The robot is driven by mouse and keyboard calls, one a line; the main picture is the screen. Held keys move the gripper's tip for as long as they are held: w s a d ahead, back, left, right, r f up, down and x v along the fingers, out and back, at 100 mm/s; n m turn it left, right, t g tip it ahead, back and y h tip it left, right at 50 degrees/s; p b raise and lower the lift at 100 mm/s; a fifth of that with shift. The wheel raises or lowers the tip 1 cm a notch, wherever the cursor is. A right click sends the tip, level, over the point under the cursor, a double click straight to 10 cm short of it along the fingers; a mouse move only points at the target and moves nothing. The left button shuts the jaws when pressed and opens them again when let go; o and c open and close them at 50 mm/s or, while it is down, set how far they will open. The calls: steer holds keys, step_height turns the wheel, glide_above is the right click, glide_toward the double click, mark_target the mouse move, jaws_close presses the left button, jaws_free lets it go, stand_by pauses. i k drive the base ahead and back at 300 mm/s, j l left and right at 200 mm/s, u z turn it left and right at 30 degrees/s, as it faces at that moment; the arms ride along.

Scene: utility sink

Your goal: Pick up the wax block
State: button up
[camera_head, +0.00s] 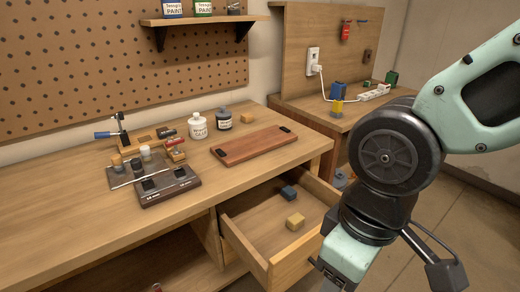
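A small yellow block (295,221), which looks like the wax block, lies in the open drawer (238,243) under the workbench. A tan block (247,117) stands on the bench top; I cannot tell for sure which block is wax. My gripper (330,275) is at the bottom edge, in front and to the right of the drawer, apart from the yellow block. Its fingers are mostly cut off by the frame, so their opening is unclear.
The workbench (60,215) holds a wooden board (253,145), a white bottle (197,126), a dark jar (224,119) and a dark tray (168,186) with small tools nearby. The drawer's front and side walls rise around the blocks. A second bench (345,112) stands behind right.

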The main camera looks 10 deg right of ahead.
mark_target(295, 222)
steer(key=i+j, duration=0.1)
steer(key=i, duration=0.35)
steer(key=i+j+z, duration=0.15)
steer(key=i, duration=0.25)
